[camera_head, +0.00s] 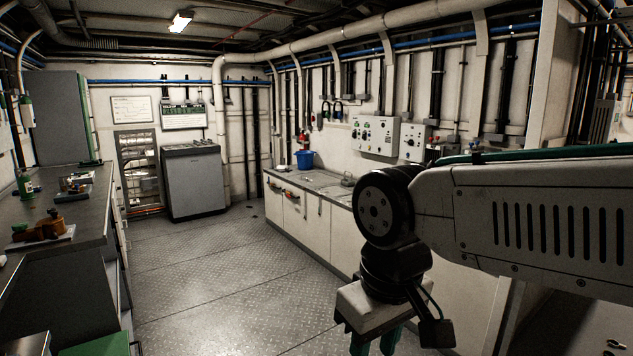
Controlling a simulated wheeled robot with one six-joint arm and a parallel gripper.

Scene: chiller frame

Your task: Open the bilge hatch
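My gripper (376,343) hangs below my arm at the bottom of the head view, right of centre. Its green fingers are partly visible with some space between them, but the tips are cut off by the lower edge. I cannot see whether it holds anything. The patterned metal floor (215,285) has straight seams between its plates. No bilge hatch can be clearly made out. A small dark fitting lies on a floor panel (590,325) at the lower right corner, and I cannot tell whether it belongs to a hatch.
A workbench (100,210) stands on the left with tools on it. A grey cabinet (194,180) stands at the back. A white counter (308,217) with a blue bucket (305,160) runs along the right. The floor between is clear. My arm hides much of the right side.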

